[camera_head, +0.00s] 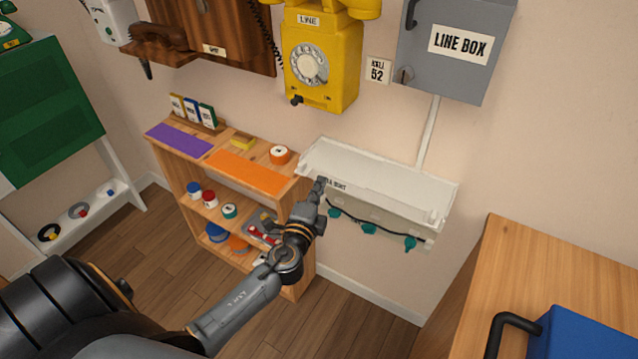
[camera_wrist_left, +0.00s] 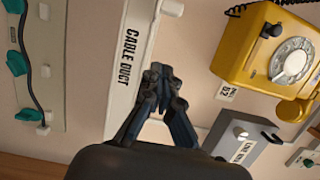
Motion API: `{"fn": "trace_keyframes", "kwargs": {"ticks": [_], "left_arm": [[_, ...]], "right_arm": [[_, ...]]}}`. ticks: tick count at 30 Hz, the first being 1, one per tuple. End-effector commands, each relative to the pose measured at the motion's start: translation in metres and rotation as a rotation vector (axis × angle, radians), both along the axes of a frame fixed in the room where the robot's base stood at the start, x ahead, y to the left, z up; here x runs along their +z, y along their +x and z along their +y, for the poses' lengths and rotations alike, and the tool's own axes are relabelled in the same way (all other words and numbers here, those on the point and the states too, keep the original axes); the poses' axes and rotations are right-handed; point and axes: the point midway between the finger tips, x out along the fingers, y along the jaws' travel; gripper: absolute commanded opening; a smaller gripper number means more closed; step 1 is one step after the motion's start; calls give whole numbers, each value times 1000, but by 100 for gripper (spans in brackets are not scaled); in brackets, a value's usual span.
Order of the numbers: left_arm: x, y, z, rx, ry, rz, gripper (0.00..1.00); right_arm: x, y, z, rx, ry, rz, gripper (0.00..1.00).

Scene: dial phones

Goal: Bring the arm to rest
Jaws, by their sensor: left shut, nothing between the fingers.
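My left arm reaches in from the lower left, and its gripper (camera_head: 321,184) is at the front left of a white wall-mounted cable duct (camera_head: 405,205). The gripper covers part of the duct's label. In the left wrist view the fingertips (camera_wrist_left: 158,74) are together with nothing between them, in front of the duct face beside the "CABLE DUCT" label (camera_wrist_left: 134,45). I cannot tell whether they touch the duct. My right gripper is not in view.
A yellow dial phone (camera_head: 322,58) and a grey line box (camera_head: 455,55) hang above the duct. A wooden shelf (camera_head: 237,150) with small items stands left of it. A dark cable with teal clips (camera_head: 369,229) hangs below. A wooden surface (camera_head: 530,270) is at right.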

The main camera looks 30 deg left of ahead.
Motion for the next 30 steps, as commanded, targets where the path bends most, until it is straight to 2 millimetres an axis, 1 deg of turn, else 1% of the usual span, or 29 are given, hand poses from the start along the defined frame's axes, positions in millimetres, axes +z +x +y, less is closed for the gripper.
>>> {"fn": "trace_keyframes", "kwargs": {"ticks": [2,4,9,12,16,23,26,29,30], "left_arm": [[-2,-13,-2,1,-1,2,0],[-3,-24,-6,0,0,2,0],[-3,-53,-13,0,-1,2,0],[-3,-66,-16,0,-1,1,0],[-1,-75,-19,1,0,0,0],[-1,-78,-19,1,-1,3,0],[-16,-78,-19,0,-26,33,0],[-54,-79,-19,2,-87,109,0],[-75,-81,-18,5,-122,151,0]], "right_arm": [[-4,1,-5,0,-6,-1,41],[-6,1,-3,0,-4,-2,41],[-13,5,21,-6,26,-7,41],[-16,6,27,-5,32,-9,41],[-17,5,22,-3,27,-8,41],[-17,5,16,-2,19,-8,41],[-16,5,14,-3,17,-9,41],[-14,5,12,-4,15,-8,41],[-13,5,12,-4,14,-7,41]]}}
